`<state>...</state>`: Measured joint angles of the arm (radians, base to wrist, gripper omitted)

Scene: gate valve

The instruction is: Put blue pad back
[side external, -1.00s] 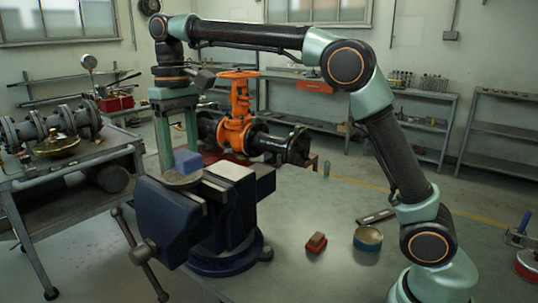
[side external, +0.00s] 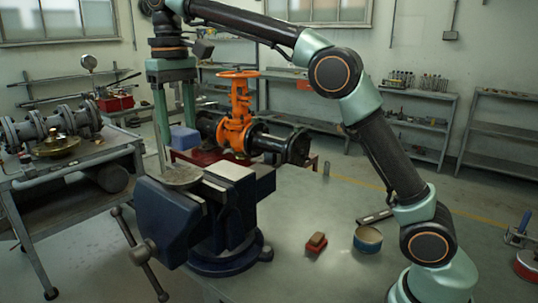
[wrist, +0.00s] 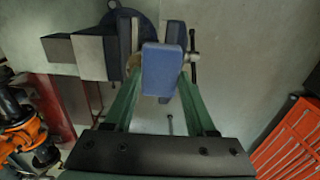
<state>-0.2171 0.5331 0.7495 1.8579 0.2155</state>
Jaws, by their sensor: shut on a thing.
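The blue pad (side external: 185,139) is a small block held between the green fingers of my gripper (side external: 176,144), above the blue vise (side external: 225,215) in the side view. In the wrist view the pad (wrist: 163,70) fills the space between the fingertips of my gripper (wrist: 159,80), which is shut on it. A round grey disc (side external: 181,176) lies on top of the vise, below the pad and apart from it. In the wrist view the pad hides most of what lies beneath it.
The orange gate valve (side external: 236,125) stands behind the vise. A red-brown block (side external: 316,242) and a round tin (side external: 367,239) sit on the bench to the right. A workbench with pipe flanges (side external: 60,130) is at left. The bench middle is clear.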

